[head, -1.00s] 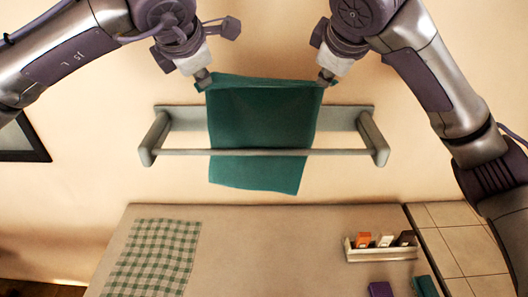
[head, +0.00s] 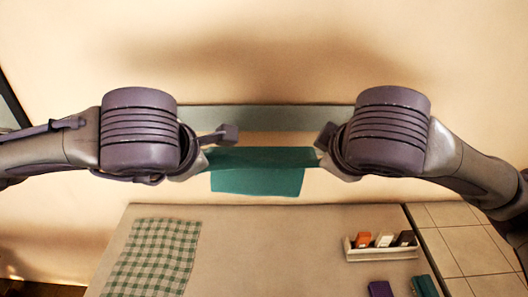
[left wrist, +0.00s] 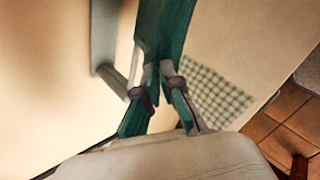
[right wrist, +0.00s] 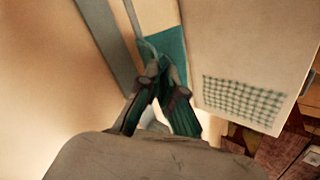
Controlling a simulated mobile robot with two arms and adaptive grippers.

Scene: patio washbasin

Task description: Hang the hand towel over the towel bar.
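The teal hand towel (head: 258,180) lies across the line of the towel bar, with an upper band stretched between my grippers and a narrower part hanging below. The bar's pale grey wall plate (head: 270,118) shows behind; the front rod is mostly hidden by towel and arms. My left gripper (head: 205,161) is shut on the towel's left corner, and the left wrist view shows cloth between its fingers (left wrist: 161,82). My right gripper (head: 321,157) is shut on the right corner; its fingers (right wrist: 163,80) also show in the right wrist view. Both are about level with the bar.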

